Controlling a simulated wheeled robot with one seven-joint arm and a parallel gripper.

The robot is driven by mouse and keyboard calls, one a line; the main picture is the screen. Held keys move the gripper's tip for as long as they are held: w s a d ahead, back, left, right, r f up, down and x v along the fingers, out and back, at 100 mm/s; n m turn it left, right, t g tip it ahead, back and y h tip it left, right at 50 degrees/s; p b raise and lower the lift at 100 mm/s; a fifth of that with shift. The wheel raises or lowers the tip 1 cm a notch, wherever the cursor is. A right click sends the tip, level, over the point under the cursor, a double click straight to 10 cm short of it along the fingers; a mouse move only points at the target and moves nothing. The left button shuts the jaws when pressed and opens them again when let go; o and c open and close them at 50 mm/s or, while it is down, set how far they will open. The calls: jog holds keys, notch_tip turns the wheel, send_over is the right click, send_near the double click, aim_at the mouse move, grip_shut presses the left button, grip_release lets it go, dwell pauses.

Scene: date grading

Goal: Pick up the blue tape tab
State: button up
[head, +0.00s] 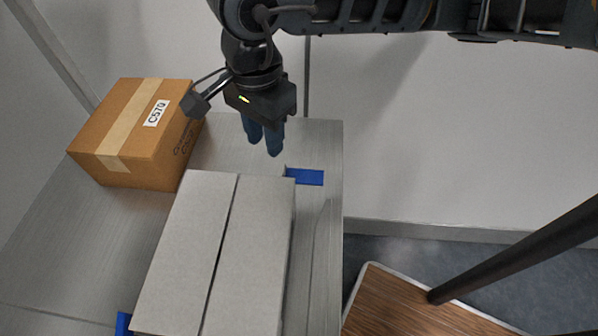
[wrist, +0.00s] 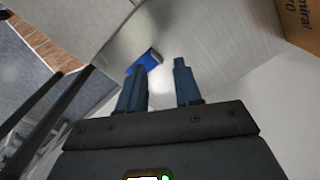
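A blue tape tab (head: 305,177) lies on the grey metal table just beyond the far right corner of a pale flat box (head: 250,250). It also shows in the wrist view (wrist: 149,60), partly behind the left fingertip. A second blue piece (head: 123,323) shows at the box's near left corner, cut by the picture edge. My gripper (head: 263,146) hangs above the table, up and left of the first tab in the head view. Its two blue fingers are apart with nothing between them, as the wrist view (wrist: 162,67) shows.
A brown carton (head: 122,115) labelled C570 stands at the back left of the table (head: 325,150). The table's right edge runs close to the tab. Beyond it are a brown wood-topped surface (head: 400,305) and a dark slanting bar (head: 520,255). A pale wall stands behind.

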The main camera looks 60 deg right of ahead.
aim_at(284, 168)
jog(key=d+n, duration=0.1)
jog(key=n, duration=0.1)
jog(key=s+d+f+n, duration=0.1)
jog(key=n, duration=0.1)
jog(key=f+n, duration=0.1)
jog(key=n, duration=0.1)
jog(key=shift+s+d+f, duration=0.15)
jog(key=shift+s+d, duration=0.05)
jog(key=shift+d, duration=0.2)
jog(key=shift+f, duration=0.2)
jog(key=shift+a+f+p, duration=0.1)
jog(key=shift+f+p, duration=0.55)
jog(key=shift+f, duration=3.1)
grip_shut()
